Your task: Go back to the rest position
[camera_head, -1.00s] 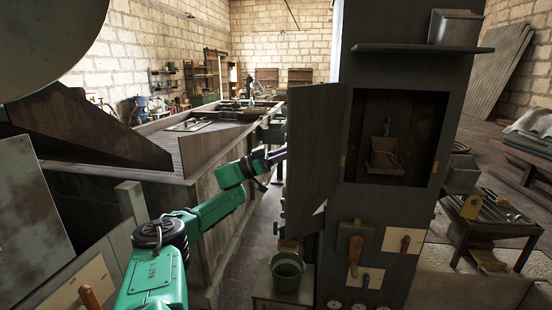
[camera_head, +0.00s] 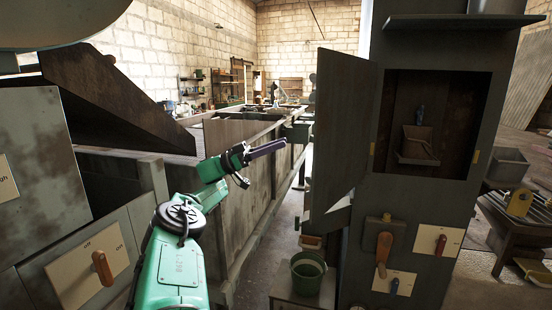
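My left arm (camera_head: 178,262) is green and comes up from the bottom of the head view. Its gripper (camera_head: 278,146) is the dark end piece pointing right, over the aisle beside the long metal tank. It is seen side-on and small, so I cannot tell whether its fingers are open or shut. No object shows clearly in it. My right gripper is not in view.
A tall grey cabinet (camera_head: 430,215) stands on the right with its door (camera_head: 340,125) open toward the aisle. A green bucket (camera_head: 307,275) sits at its foot. The long tank (camera_head: 255,190) borders the aisle. A panel (camera_head: 85,267) with a handle is at lower left.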

